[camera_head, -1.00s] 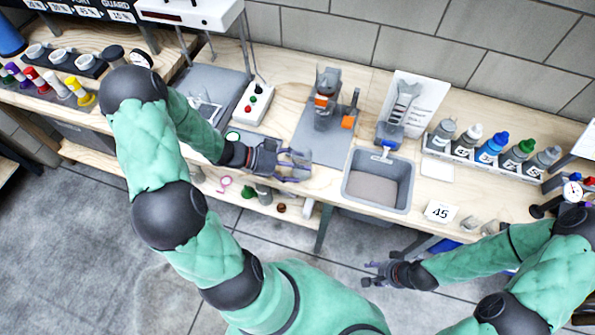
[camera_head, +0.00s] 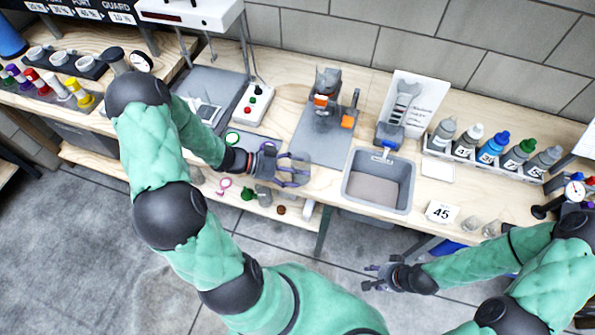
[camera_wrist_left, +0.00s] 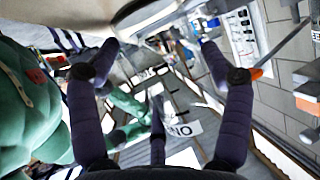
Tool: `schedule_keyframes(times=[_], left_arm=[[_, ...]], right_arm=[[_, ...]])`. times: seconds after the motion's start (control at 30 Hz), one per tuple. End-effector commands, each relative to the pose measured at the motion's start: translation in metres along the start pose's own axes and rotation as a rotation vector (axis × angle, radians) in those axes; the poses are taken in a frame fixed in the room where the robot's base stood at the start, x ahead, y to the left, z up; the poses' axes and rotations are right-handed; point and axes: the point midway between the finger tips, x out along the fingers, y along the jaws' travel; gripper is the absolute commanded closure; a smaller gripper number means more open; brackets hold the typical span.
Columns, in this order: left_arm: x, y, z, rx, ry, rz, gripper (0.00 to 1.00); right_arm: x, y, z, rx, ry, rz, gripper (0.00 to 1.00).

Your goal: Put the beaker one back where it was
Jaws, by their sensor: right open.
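Two small clear vessels that look like beakers stand at the bench's front edge, right of the "45" card: one (camera_head: 469,224) and another (camera_head: 491,229). I cannot tell which one the task means. My left gripper (camera_head: 302,170) is over the front edge of the bench, left of the grey sink, and well away from them. Its fingers are spread wide with nothing seen between them, also in the left wrist view (camera_wrist_left: 155,60). My right gripper (camera_head: 370,278) is open and empty, low in front of the bench, left of and below the beakers.
The grey sink (camera_head: 408,200) is set in the bench, with the "45" card (camera_head: 440,212) to its right. A rack of bottles (camera_head: 480,160) stands behind. A clamp device (camera_head: 327,100) stands on a grey mat. Small items sit on the lower shelf under my left gripper.

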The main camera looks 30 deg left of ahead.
Motion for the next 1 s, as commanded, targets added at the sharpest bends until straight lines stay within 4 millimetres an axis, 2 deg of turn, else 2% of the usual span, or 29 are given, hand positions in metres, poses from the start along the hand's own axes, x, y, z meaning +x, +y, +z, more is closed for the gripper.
schedule_keyframes(times=[0.03, 0.07, 0.4, 0.6, 1.0], left_arm=[[0.005, 0.007, 0.009, -0.028, -0.005, 0.008, 0.05], [0.005, 0.007, 0.009, -0.029, -0.005, 0.009, 0.00], [0.005, 0.008, 0.010, -0.033, -0.005, 0.009, 0.00], [0.001, 0.008, -0.002, -0.033, -0.005, 0.010, 0.00], [-0.082, 0.004, -0.007, -0.022, -0.005, 0.002, 0.00]], right_arm=[[0.002, 0.001, 0.000, 0.000, 0.000, 0.000, 0.56], [0.002, 0.001, 0.000, 0.000, 0.000, 0.000, 0.56], [0.003, 0.001, 0.000, 0.000, 0.000, 0.000, 0.56], [0.001, 0.000, 0.000, 0.000, 0.000, 0.000, 0.56], [-0.026, -0.009, 0.001, 0.000, 0.000, 0.000, 0.56]])
